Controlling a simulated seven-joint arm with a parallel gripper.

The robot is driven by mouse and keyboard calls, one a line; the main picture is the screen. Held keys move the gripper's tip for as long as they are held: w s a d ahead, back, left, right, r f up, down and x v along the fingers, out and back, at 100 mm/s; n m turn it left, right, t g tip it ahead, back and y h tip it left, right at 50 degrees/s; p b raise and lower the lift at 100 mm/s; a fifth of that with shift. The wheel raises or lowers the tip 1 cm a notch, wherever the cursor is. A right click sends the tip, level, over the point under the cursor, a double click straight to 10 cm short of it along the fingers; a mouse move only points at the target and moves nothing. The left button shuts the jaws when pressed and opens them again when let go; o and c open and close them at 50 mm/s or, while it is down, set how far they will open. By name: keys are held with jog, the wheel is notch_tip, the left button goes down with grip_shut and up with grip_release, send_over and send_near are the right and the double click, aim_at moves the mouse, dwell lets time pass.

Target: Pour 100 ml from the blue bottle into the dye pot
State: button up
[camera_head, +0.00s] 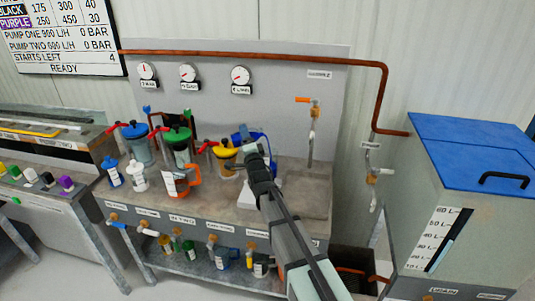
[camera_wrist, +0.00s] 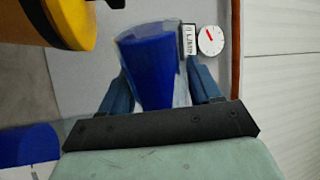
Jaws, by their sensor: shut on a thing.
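My gripper (camera_head: 252,152) is above the bench at the right of the yellow-lidded vessel (camera_head: 225,153). In the wrist view my gripper (camera_wrist: 158,70) is shut on a clear-walled container with deep blue inside (camera_wrist: 152,60). In the head view the arm partly hides this container, and blue parts (camera_head: 240,136) show beside the gripper. I cannot tell whether it is the task's blue bottle. A blue-capped white bottle (camera_head: 113,173) stands at the bench's left. Green-lidded (camera_head: 178,140) and blue-lidded (camera_head: 137,138) vessels stand behind; I cannot tell which vessel is the dye pot.
A white bottle (camera_head: 139,176) and an orange-handled jug (camera_head: 176,183) stand at the front of the bench. Gauges (camera_head: 241,78) are on the back panel. A copper pipe (camera_head: 310,59) runs above. A blue-lidded tank (camera_head: 465,150) stands at the right. The yellow lid (camera_wrist: 72,20) is close in the wrist view.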

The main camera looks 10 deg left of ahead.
jog(key=shift+d+f+m, duration=0.2)
jog(key=shift+f+m, duration=0.05)
jog(key=shift+m, duration=0.05)
dwell(0.4)
jog(key=shift+w+f+m+t+h, duration=0.1)
jog(key=shift+f+m+t+h, duration=0.2)
jog(key=shift+m+h, duration=0.65)
dwell(1.8)
jog(key=shift+y, duration=0.45)
jog(key=shift+r+n, duration=0.25)
jog(key=shift+n, duration=0.5)
jog(key=n, duration=0.1)
jog(key=r, duration=0.1)
jog(key=a+r+n+g+y, duration=0.1)
jog(key=shift+s+r+n, duration=0.1)
jog(key=shift+s+n, duration=0.2)
jog(key=shift+f+n+y, duration=0.25)
jog(key=shift+n+y, duration=0.05)
jog(key=shift+n, duration=0.1)
jog(key=shift+f+n, duration=0.15)
jog(key=shift+n, duration=0.15)
